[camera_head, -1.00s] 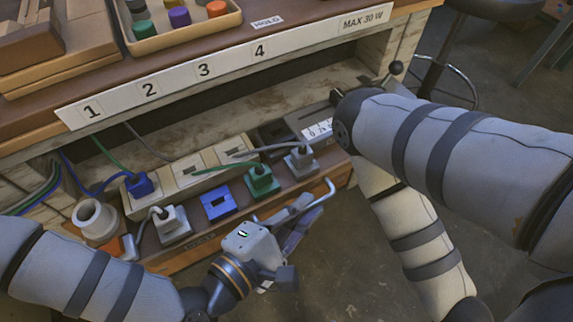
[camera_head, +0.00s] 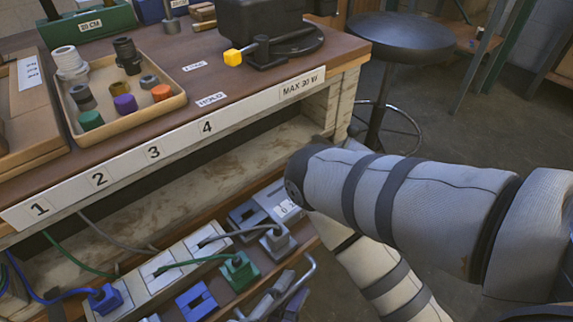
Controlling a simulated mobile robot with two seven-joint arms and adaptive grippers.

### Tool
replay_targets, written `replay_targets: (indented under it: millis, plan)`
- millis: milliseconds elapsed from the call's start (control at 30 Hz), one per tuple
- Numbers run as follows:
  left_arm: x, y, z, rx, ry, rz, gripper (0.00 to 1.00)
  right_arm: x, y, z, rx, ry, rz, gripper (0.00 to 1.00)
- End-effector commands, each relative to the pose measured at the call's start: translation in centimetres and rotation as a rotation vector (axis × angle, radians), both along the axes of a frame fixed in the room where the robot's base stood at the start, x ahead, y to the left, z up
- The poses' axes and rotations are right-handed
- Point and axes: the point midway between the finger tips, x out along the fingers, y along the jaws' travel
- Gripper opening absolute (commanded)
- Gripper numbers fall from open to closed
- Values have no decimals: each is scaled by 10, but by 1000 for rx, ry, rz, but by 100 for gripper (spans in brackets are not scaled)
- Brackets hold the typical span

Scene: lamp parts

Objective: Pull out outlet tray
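The outlet tray (camera_head: 305,233) is on the low shelf under the bench, in the lower middle of the head view, its near part cut off by the bottom edge. It carries a pale outlet strip (camera_head: 190,248), a blue plug (camera_head: 105,299), a green plug (camera_head: 238,270), a grey plug (camera_head: 277,241) and a blue outlet block (camera_head: 197,302). A bent metal handle (camera_head: 308,266) stands at its front side.
The bench front (camera_head: 130,168) with number labels overhangs the tray. A stool (camera_head: 400,40) stands behind, right. Cables run under the bench.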

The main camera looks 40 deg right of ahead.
Motion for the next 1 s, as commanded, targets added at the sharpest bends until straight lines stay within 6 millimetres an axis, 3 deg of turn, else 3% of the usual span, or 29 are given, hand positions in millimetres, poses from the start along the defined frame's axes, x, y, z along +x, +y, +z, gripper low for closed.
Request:
replay_targets:
  millis: [200, 600, 733, 1000]
  plan:
    - [-3, 9, 1, 2, 2, 0, 17, 0, 0, 0, 0, 0, 0, 40]
    - [-37, 97, 22, 3, 2, 2, 17, 0, 0, 0, 0, 0, 0, 40]
    - [-42, 108, 26, 1, 0, 1, 17, 0, 0, 0, 0, 0, 0, 40]
    - [-43, 109, 26, 0, 0, 0, 17, 0, 0, 0, 0, 0, 0, 40]
